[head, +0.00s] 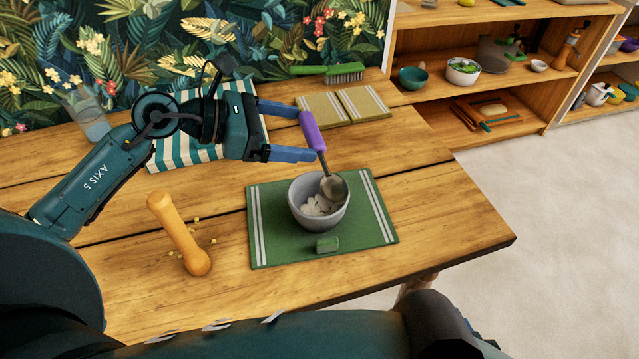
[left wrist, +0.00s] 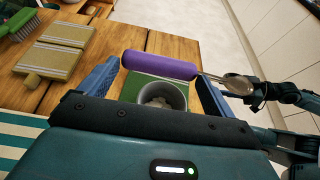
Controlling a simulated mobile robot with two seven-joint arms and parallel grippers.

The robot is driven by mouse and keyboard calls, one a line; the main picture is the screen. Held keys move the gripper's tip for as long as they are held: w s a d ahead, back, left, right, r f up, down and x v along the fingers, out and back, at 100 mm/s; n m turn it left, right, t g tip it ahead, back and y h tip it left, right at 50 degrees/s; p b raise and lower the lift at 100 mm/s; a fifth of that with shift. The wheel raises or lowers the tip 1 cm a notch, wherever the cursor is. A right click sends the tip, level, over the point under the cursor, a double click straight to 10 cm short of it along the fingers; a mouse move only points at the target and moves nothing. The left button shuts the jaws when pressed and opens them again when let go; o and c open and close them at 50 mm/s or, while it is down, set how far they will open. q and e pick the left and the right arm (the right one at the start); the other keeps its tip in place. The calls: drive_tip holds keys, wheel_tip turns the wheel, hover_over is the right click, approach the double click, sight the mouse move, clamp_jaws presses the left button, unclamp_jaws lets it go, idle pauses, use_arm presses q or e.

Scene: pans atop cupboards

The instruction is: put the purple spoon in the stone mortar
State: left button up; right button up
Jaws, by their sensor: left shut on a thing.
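The spoon has a purple handle (head: 312,131) and a metal bowl (head: 334,187). My left gripper (head: 308,132) is shut on the purple handle, and the spoon hangs tilted with its metal end down over the stone mortar (head: 300,209). The mortar is a grey bowl with pale pieces inside, upright on a green mat. In the left wrist view the purple handle (left wrist: 160,66) lies across between the blue fingers, with the mortar (left wrist: 176,95) beyond it. I cannot tell whether the spoon's metal end touches the mortar.
The green mat (head: 265,240) bears a small green block (head: 327,244). A green brush (head: 340,72), tan boards (head: 345,105) and a striped cloth (head: 180,149) lie behind. The table's right side is clear.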

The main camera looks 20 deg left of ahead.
use_arm(q)
drive_tip(key=shift+w+a+f+b, duration=0.1)
drive_tip(key=shift+w+f, duration=0.05)
drive_tip(key=shift+f, duration=1.55)
drive_tip(key=shift+w+a+f+b, duration=0.1)
drive_tip(key=shift+w+f+b, duration=0.1)
drive_tip(key=shift+f, duration=1.5)
drive_tip(key=shift+w+f+b, duration=0.1)
drive_tip(key=shift+w+f, duration=0.05)
drive_tip(key=shift+f, duration=1.55)
use_arm(e)
drive_tip(key=shift+w+f, duration=0.15)
use_arm(q)
drive_tip(key=shift+f, duration=0.1)
use_arm(e)
drive_tip(key=shift+f, duration=0.1)
use_arm(q)
drive_tip(key=shift+f+b, duration=0.3)
drive_tip(key=shift+b, duration=0.05)
drive_tip(key=o, duration=0.7)
drive_tip(key=shift+r, duration=0.1)
use_arm(e)
drive_tip(key=shift+d+r, duration=0.1)
drive_tip(key=shift+r, duration=0.15)
